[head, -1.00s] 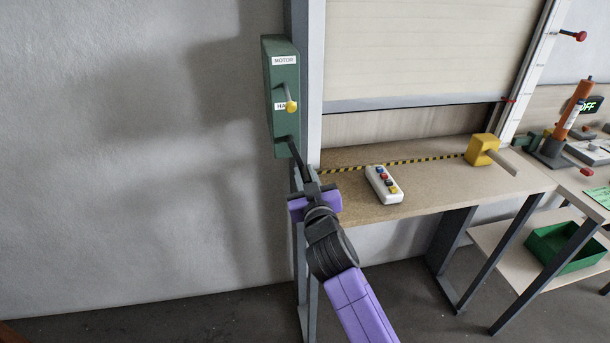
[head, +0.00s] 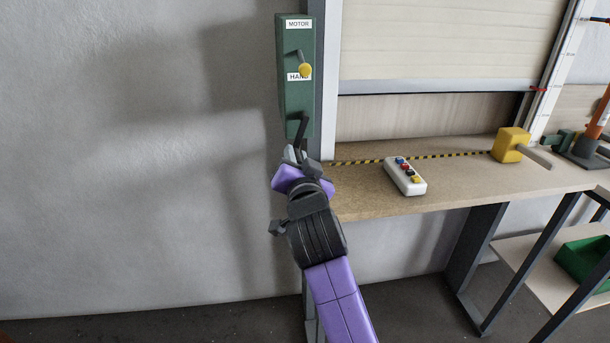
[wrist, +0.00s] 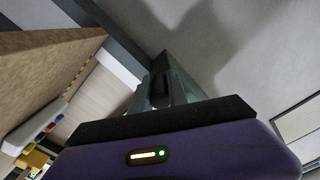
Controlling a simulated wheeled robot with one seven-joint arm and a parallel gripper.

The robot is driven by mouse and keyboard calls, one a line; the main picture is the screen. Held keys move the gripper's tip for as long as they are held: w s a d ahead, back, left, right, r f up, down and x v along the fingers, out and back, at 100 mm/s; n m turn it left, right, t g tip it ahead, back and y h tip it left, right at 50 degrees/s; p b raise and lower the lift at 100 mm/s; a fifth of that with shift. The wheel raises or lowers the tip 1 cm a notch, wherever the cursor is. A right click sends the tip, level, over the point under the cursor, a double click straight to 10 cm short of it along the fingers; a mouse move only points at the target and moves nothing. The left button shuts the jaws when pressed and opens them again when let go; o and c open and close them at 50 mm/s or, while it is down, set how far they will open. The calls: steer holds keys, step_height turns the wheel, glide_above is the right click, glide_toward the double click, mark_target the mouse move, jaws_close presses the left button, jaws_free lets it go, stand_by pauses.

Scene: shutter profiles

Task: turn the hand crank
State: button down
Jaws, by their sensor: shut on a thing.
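The hand crank (head: 302,130) is a dark arm at the foot of a green wall box (head: 296,103), hanging almost straight down. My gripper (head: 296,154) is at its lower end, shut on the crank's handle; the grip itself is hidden. The box carries MOTOR and HAND labels, and its lever with a yellow knob (head: 305,70) points down at HAND. In the wrist view the green box (wrist: 178,78) rises beyond my gripper's purple body. The beige shutter (head: 440,40) hangs partly lowered, with a gap above the bench.
The bench (head: 450,185) stands to the right, with a hazard-striped line along it. On it are a white button box (head: 405,176) and a yellow block with a grey bar (head: 511,145). A green bin (head: 585,260) sits on a low shelf. The wall at left is bare.

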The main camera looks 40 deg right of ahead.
steer(key=shift+w+a+r+m+b, duration=0.35)
steer(key=shift+a+m+b, duration=0.1)
steer(key=shift+m+b, duration=0.45)
steer(key=shift+w+a+r+m+b, duration=0.3)
steer(key=shift+a+m+b, duration=0.2)
steer(key=shift+m+b, duration=0.4)
steer(key=shift+w+a+r+m+b, duration=0.25)
steer(key=shift+a+r+m+b, duration=0.15)
steer(key=shift+m+b, duration=0.5)
steer(key=shift+r, duration=0.1)
steer(key=c, duration=1.3)
jaws_free()
steer(key=v, duration=0.7)
steer(key=shift+s+a, duration=0.25)
steer(key=shift+s, duration=0.1)
